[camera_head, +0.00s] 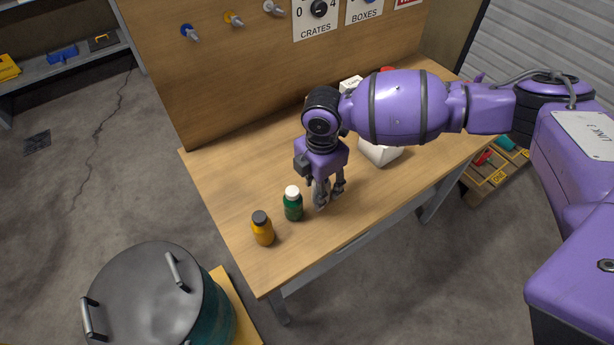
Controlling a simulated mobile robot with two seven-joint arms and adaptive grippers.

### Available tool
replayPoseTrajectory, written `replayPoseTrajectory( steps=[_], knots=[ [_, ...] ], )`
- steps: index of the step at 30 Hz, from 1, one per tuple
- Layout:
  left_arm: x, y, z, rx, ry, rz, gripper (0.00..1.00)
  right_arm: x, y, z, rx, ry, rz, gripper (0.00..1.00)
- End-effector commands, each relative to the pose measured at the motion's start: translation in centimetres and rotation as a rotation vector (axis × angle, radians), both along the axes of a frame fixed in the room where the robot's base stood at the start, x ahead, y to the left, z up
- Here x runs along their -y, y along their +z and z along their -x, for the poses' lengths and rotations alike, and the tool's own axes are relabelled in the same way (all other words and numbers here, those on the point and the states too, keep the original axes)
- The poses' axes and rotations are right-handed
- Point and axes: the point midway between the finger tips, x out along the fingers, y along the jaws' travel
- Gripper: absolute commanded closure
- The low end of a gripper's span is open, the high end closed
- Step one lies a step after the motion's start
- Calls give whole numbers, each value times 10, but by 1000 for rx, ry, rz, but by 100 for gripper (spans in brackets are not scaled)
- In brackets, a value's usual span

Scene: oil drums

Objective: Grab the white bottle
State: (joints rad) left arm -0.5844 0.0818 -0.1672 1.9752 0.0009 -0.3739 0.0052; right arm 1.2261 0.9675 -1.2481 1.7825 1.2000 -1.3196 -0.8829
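My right gripper (329,197) points down just above or at the tabletop, right of the green bottle. Its fingers look apart, with no object clearly visible between them. A green bottle with a white cap (293,205) stands upright close to the gripper's left side. An orange bottle with a black cap (263,229) stands upright left of and nearer than the green one. No bottle with a plainly white body shows. A white object (380,153) on the table is partly hidden by my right arm, so I cannot tell its full shape. My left gripper is not in view.
The wooden table (225,178) has a tall back board (240,85) with hooks and signs. A smaller white item (351,84) and something red sit near the board, partly hidden. A lidded drum (150,300) stands at the lower left. The table's left end is clear.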

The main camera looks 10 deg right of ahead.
Motion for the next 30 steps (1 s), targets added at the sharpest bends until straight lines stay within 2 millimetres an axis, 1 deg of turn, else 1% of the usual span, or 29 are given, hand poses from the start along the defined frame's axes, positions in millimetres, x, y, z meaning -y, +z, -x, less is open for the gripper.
replayPoseTrajectory(
  steps=[1, 2, 7, 8, 15, 18, 23, 26, 29, 30],
  knots=[
    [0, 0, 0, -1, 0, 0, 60, 0, -5, 1, -2, 0, 0, 55],
    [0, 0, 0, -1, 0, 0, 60, 0, -6, 1, -1, 1, -1, 55],
    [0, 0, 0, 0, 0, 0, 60, 0, -6, 1, 0, 0, -1, 55],
    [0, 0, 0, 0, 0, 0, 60, 0, -6, 1, 0, 0, -1, 58],
    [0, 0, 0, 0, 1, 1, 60, 0, -6, 1, -1, 0, -1, 89],
    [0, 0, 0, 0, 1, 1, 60, 0, -6, 1, 0, 0, -1, 100],
    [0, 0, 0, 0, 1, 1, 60, 0, -6, 1, 0, 0, -1, 100],
    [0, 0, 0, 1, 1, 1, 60, 0, -2, 0, 1, 0, -1, 100],
    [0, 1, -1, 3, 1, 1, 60, 0, 11, 0, 1, -1, -2, 100],
    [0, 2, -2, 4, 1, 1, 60, 0, 18, -1, 3, -1, -3, 100]
  ],
)
